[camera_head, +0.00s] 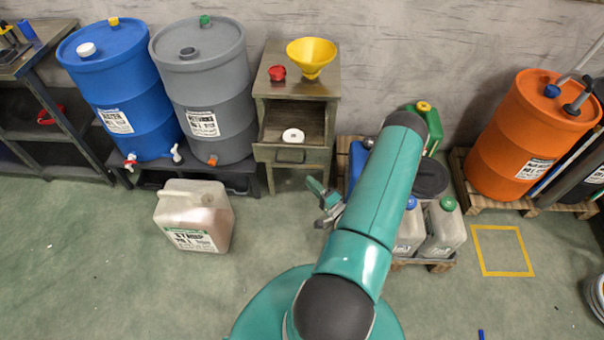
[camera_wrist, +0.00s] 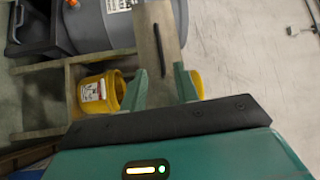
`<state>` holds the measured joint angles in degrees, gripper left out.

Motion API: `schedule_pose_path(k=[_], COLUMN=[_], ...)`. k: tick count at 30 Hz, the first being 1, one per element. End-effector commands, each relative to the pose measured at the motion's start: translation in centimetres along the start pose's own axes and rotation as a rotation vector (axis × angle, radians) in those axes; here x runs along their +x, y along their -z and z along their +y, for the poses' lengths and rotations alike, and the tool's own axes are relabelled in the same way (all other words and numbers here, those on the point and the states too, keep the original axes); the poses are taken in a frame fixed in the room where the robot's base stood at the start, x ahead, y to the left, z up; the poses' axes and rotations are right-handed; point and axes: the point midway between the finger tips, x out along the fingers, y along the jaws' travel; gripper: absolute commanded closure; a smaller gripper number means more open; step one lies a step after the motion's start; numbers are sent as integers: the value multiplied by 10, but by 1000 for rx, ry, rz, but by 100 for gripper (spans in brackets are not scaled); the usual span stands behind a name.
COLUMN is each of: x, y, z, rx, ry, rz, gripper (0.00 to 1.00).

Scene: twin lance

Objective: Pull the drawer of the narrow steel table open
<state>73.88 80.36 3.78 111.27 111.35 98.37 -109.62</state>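The narrow steel table (camera_head: 268,92) stands against the back wall. Its drawer (camera_head: 268,148) is pulled out, and its inside shows with a white round lid (camera_head: 293,135) in it. In the wrist view the drawer front (camera_wrist: 147,22) has a dark bar handle (camera_wrist: 161,50). My gripper (camera_wrist: 162,84) has its two green fingers apart with nothing held between them. The handle lies beyond the fingertips, apart from them. In the head view my gripper (camera_head: 321,196) is low, in front and to the right of the drawer.
A yellow funnel (camera_head: 312,52) and red cap (camera_head: 277,72) are on the tabletop. A grey drum (camera_head: 205,95) stands close left. A pallet with canisters (camera_head: 443,230) is right, partly behind my arm. A jug (camera_head: 196,215) stands on the floor, front left. A yellow bucket (camera_wrist: 94,94) shows in the wrist view.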

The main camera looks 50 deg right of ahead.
Motion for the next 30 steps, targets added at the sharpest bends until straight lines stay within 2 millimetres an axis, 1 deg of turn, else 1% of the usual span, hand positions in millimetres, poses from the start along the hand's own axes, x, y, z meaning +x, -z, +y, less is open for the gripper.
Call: schedule_pose_path(k=[1,3,6,9,26,28,30], x=[-10,-21,-31,-35,-35,-33,-25], y=[0,0,0,0,0,0,-2], z=[0,0,0,0,0,-2,-10], rx=[1,0,0,0,0,1,7], ry=[-2,-1,-1,0,0,2,9], rz=[3,2,2,0,0,-10,-45], gripper=[69,69,69,69,69,69,69])
